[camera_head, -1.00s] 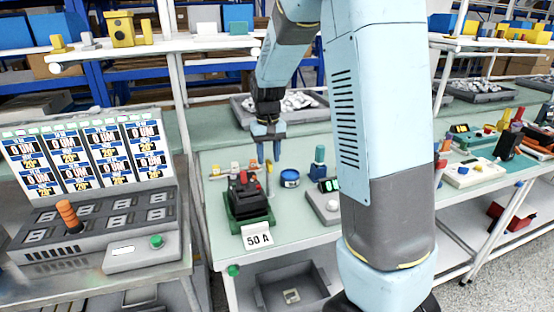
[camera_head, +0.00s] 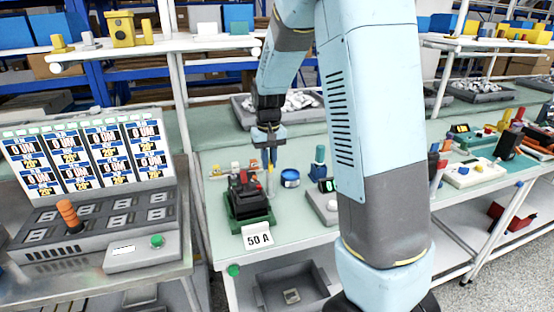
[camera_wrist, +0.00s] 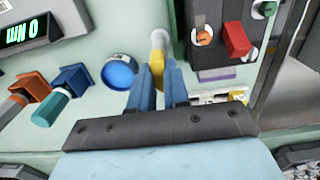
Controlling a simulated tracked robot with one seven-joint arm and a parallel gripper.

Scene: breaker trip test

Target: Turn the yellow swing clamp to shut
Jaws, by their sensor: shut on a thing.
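The yellow swing clamp (camera_wrist: 157,72) shows in the wrist view as a yellow bar between my two blue fingers, with a pale round end beyond their tips. My gripper (camera_wrist: 160,78) is shut on it. In the head view my gripper (camera_head: 269,158) points down at the right of the black breaker (camera_head: 245,190), which sits on a green base. There the fingers mostly hide the clamp. The breaker's dark body with a red lever (camera_wrist: 236,40) is at the upper right of the wrist view, apart from the fingers.
A blue round tin (camera_head: 290,178) stands just right of my gripper. A teal-topped knob (camera_head: 319,162) and a meter (camera_head: 328,188) stand farther right. A "50 A" card (camera_head: 257,238) is at the front edge. Small colored parts lie behind the breaker.

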